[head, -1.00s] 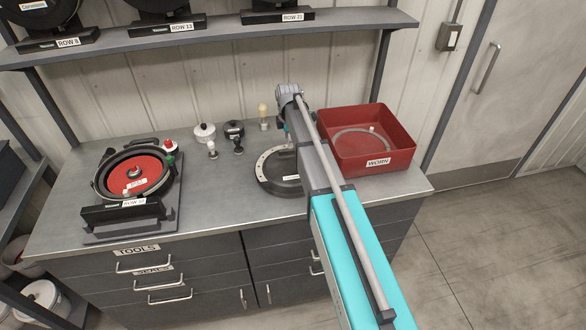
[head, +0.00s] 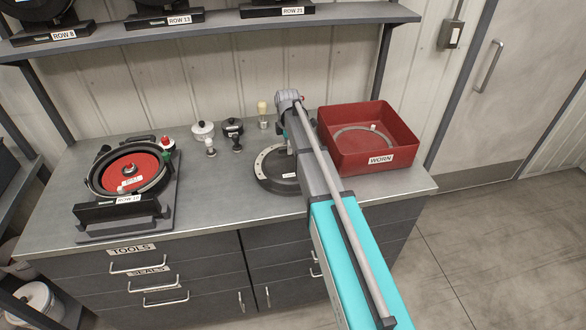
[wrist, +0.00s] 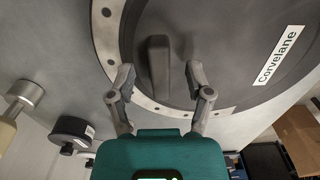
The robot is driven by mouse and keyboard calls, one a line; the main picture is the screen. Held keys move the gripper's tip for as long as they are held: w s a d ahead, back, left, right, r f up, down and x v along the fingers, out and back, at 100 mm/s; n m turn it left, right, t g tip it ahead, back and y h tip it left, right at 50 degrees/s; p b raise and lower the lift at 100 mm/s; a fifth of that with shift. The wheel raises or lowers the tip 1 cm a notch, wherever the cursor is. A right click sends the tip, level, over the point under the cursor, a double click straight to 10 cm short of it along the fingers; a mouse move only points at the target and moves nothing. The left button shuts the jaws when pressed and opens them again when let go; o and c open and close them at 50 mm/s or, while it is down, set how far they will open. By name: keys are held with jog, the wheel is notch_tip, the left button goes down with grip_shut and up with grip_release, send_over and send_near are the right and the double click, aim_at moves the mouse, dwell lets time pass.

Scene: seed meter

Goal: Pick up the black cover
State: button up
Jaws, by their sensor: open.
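The black cover (wrist: 222,50) is a dark round disc with a white Corvelane label and a raised bar handle (wrist: 157,60). A pale ring with holes shows around its edge. In the head view the cover (head: 284,184) lies on the bench right of centre, partly hidden by my arm. My gripper (wrist: 160,75) is open, with one finger on each side of the handle and a gap visible on both sides. I cannot tell how far the fingertips are above the disc. The gripper's fingers are hidden in the head view.
A red bin labelled WORN (head: 391,139) stands close to the right of the cover. A seed meter with a red disc (head: 146,166) sits on a stand at the left. Small white and black pots (head: 232,127) and knobbed tools stand behind. The bench's middle front is clear.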

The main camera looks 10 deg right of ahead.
jog(key=shift+f+b, duration=0.3)
jog(key=shift+f, duration=0.2)
grip_shut()
dwell(0.4)
